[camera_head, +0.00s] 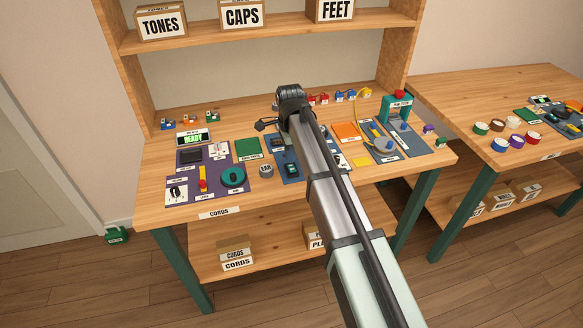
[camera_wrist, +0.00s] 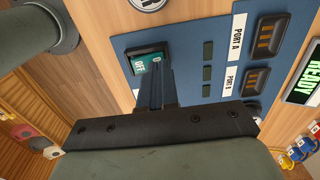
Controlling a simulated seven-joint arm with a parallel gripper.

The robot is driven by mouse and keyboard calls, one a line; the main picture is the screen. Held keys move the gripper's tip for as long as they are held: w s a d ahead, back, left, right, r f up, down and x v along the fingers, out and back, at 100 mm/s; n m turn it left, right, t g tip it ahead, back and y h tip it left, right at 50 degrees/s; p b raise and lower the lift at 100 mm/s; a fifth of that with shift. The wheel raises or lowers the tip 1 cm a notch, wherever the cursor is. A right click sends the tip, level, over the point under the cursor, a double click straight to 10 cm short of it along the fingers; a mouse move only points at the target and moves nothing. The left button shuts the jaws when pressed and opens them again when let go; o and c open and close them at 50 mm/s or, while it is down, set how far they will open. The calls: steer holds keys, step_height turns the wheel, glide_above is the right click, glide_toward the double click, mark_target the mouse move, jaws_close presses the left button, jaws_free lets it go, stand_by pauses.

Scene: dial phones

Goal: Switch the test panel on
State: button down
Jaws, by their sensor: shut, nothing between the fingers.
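The blue test panel (camera_wrist: 195,32) carries two dark sockets labelled PORT A (camera_wrist: 268,38) and PORT B, and a teal rocker switch (camera_wrist: 141,66) with an OFF label. In the wrist view my gripper (camera_wrist: 157,68) is shut and empty, its fingertips over the right part of the switch. They look to be at or just above it; I cannot tell whether they touch, and they hide part of its face. In the head view a blue panel (camera_head: 287,178) shows beside my arm, which covers much of that area; the fingertips do not show clearly there.
A purple panel (camera_head: 208,186) is left, an orange square (camera_head: 346,131) right. A shelf (camera_head: 270,32) stands behind.

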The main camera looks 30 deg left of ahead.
mark_target(290, 165)
step_height(290, 165, up, 5)
steer(key=shift+r, duration=0.2)
stand_by(0.6)
